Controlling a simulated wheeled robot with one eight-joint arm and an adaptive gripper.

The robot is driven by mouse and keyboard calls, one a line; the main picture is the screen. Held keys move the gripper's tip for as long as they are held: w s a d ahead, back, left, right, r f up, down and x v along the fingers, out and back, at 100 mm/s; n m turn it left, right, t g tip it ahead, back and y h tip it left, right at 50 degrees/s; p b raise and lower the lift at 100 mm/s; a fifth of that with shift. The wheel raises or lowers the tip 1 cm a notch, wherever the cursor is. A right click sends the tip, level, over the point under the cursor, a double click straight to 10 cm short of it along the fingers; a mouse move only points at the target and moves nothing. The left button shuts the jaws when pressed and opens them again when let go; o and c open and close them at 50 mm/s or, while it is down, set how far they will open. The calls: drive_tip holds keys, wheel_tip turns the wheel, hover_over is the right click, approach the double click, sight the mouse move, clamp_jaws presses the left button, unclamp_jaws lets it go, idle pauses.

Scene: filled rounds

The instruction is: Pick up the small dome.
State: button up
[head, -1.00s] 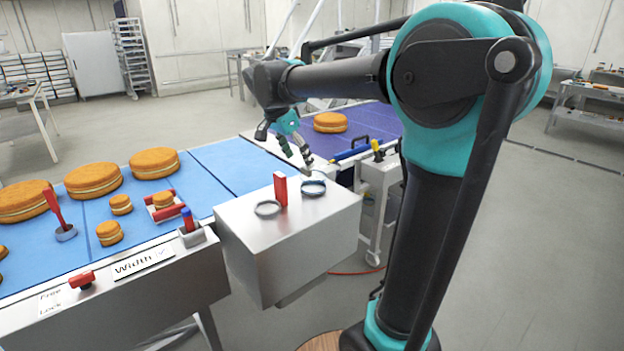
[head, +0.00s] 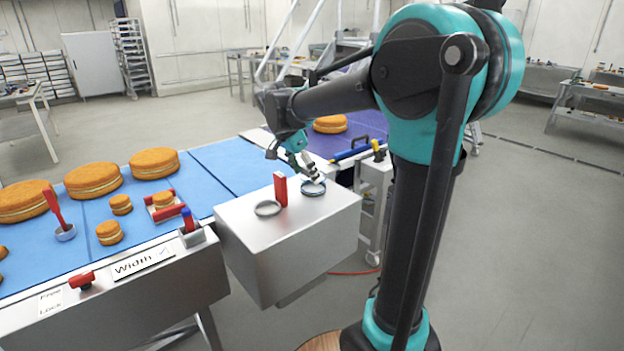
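My gripper (head: 314,178) reaches down over the right part of the metal box top, with its fingertips at or just above a dark-rimmed ring (head: 313,192). The fingers cover the upper part of this ring, and their gap is too small to judge. I cannot clearly make out a small dome; whether one sits inside the ring under my fingers is hidden.
The metal box (head: 290,240) stands beside the blue conveyor (head: 235,165), which carries several filled rounds (head: 154,163). A red-handled tool (head: 57,210) stands on the conveyor. A blue bar (head: 350,153) lies behind the box. Open floor is at the right.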

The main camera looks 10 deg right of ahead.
drive_tip(key=c, duration=0.4)
drive_tip(key=shift+c, duration=0.2)
drive_tip(key=shift+r, duration=0.2)
drive_tip(key=shift+c, duration=1.2)
wheel_tip(320, 180, up, 20)
drive_tip(key=shift+f, duration=0.2)
drive_tip(key=shift+c, duration=0.2)
